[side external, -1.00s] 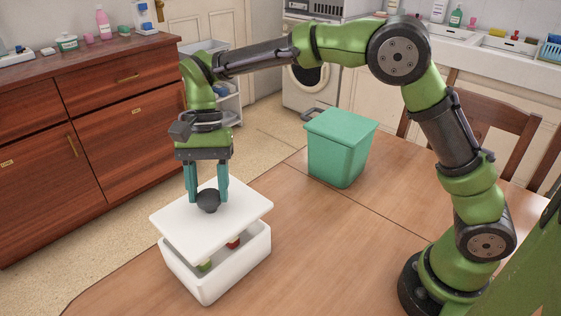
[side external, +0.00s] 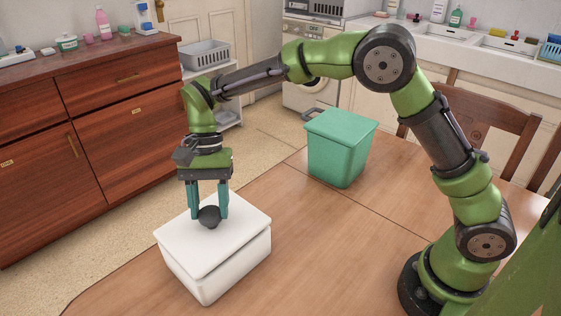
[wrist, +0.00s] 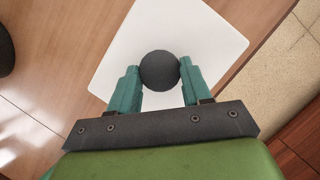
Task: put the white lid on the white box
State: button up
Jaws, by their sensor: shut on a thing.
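The box's contents are hidden. My gripper (side external: 209,215) is shut on the lid's round dark knob (side external: 209,219). In the wrist view, the knob (wrist: 160,71) sits between the teal fingers of my gripper (wrist: 160,80), with the lid (wrist: 200,40) beneath it. The box is hidden under the lid there.
A green lidded bin (side external: 340,148) stands on the wooden table (side external: 330,245) behind and to the right of the box. The table between them is clear. A wooden chair (side external: 490,125) stands at the right.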

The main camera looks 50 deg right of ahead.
jog(key=o, duration=1.3)
jog(key=shift+f, duration=0.1)
jog(key=shift+o, duration=0.2)
jog(key=v, duration=1.2)
jog(key=s+d+r+n+t, duration=0.1)
jog(key=s+d+r+t, duration=0.1)
jog(key=s+d+r, duration=0.25)
jog(key=s+d+f+n+t, duration=0.2)
jog(key=s+d+t, duration=0.2)
jog(key=s+d, duration=0.2)
jog(key=s+d+f+n+t+h, duration=0.1)
jog(key=s+d+t, duration=0.3)
jog(key=s, duration=0.6)
jog(key=shift+d+f+n, duration=0.5)
jog(key=shift+d+f, duration=0.1)
jog(key=shift+d, duration=0.3)
jog(key=shift+s, duration=0.15)
